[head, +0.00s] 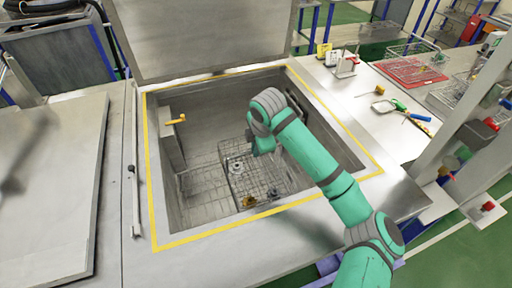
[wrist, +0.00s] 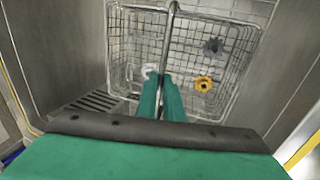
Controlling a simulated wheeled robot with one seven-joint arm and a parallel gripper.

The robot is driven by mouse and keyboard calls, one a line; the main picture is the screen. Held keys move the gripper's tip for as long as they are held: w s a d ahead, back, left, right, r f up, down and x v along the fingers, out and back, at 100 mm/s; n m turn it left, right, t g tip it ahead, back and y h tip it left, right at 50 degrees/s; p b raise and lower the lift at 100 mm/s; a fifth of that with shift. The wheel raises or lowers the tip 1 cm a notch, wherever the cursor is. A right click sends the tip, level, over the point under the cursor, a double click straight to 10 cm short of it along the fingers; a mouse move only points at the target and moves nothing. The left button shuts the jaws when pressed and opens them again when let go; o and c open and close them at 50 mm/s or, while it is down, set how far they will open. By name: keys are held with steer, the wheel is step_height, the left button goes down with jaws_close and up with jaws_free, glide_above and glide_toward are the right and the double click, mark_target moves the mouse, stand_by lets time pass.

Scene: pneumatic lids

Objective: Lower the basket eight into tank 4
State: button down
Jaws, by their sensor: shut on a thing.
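A wire basket (head: 236,168) is down inside the open tank (head: 190,95), in the right part of its floor area. In the wrist view the basket (wrist: 112,45) lies beyond my gripper (wrist: 161,80), whose green fingers are shut on the basket's handle (wrist: 172,12). The basket holds a white part (wrist: 149,70), a yellow part (wrist: 204,84) and a grey part (wrist: 213,47). In the head view my arm hides the gripper and part of the basket. I cannot tell whether the basket touches the tank floor. No number on basket or tank is readable.
The tank's lid (head: 195,40) stands open at the back. A yellow-handled fitting (head: 176,120) is on the tank's left wall. A closed lid (head: 50,190) lies to the left. The right counter holds a red mat (head: 410,71), another wire basket (head: 412,50) and hand tools (head: 398,105).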

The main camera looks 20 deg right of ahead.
steer(key=shift+s+f, duration=0.15)
steer(key=shift+f, duration=1.35)
stand_by(1.2)
steer(key=c, duration=1.8)
jaws_free()
steer(key=shift+r, duration=0.15)
steer(key=w+v, duration=0.1)
steer(key=v, duration=0.6)
steer(key=w+v, duration=0.1)
steer(key=v, duration=0.6)
steer(key=w+r+v, duration=0.1)
steer(key=v, duration=0.7)
steer(key=shift+w+a+r, duration=0.15)
steer(key=shift+w, duration=0.15)
